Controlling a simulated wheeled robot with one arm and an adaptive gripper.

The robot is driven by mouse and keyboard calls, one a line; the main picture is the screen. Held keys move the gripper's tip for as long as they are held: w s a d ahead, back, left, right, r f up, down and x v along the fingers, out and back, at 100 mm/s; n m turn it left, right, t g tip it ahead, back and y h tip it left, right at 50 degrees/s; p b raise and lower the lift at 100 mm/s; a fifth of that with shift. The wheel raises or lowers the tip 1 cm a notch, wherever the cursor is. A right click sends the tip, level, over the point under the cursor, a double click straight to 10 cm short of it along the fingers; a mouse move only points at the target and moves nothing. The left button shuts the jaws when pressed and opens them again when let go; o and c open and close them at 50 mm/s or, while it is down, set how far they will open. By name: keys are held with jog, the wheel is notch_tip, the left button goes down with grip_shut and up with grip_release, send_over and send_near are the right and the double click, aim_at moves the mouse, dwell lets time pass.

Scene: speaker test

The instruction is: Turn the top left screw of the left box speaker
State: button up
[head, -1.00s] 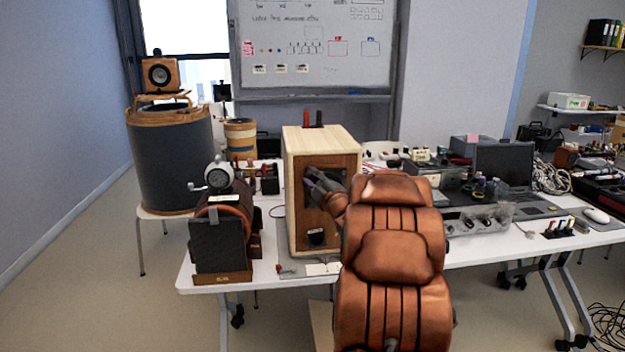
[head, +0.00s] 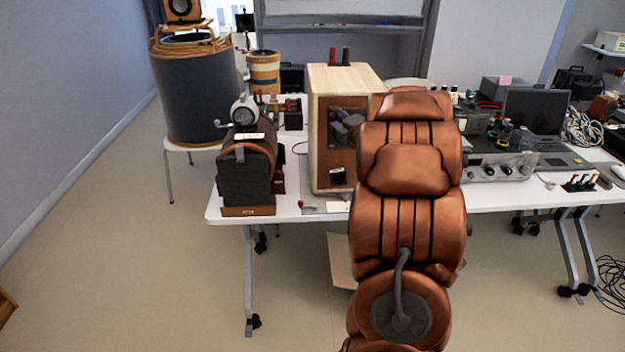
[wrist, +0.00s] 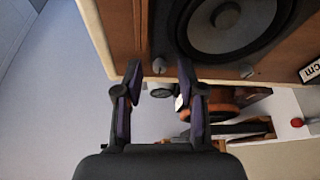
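The box speaker (head: 319,140) is a pale wooden box on the table in the head view. My arm hides much of its front. In the wrist view its wooden front (wrist: 115,25) is close, turned on its side, with a dark round cone (wrist: 226,22). One grey screw (wrist: 158,66) sits in line with the gap between my fingers. Another screw (wrist: 246,71) is further right along the same edge. My gripper (wrist: 159,80) is open, with a finger on each side of the first screw. Contact cannot be told. In the head view my gripper (head: 345,125) is a dark shape before the box front.
A brown drum-shaped device (head: 245,165) stands left of the box on the white table (head: 490,200). Electronics and a laptop (head: 533,112) stand to the right. A large dark drum (head: 198,95) is behind left. Floor at front left is clear.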

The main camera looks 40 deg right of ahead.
jog(key=n+g+p, duration=0.1)
jog(key=n, duration=0.1)
jog(key=n+g+p, duration=0.1)
jog(key=n+p, duration=0.2)
jog(key=shift+w+a+r+n+g+h, duration=0.15)
jog(key=shift+r+n+g+h, duration=0.15)
jog(key=shift+r+g+h, duration=0.1)
jog(key=shift+s+f, duration=0.15)
jog(key=shift+s, duration=0.2)
jog(key=s+a+r+m+g+h, duration=0.2)
jog(key=s+a+r+m+g, duration=0.15)
jog(key=s+a+m, duration=0.4)
jog(key=s+a+f+m+g+y+p, duration=0.1)
jog(key=s+a+m, duration=0.4)
jog(key=a, duration=0.5)
jog(key=s+a+f+m+g+y+p, duration=0.2)
jog(key=s+a+m+g+p, duration=0.1)
jog(key=s+a+m+g, duration=0.3)
jog(key=shift+s+a+f, duration=0.3)
jog(key=shift+s+a, duration=1.05)
jog(key=shift+a, duration=0.7)
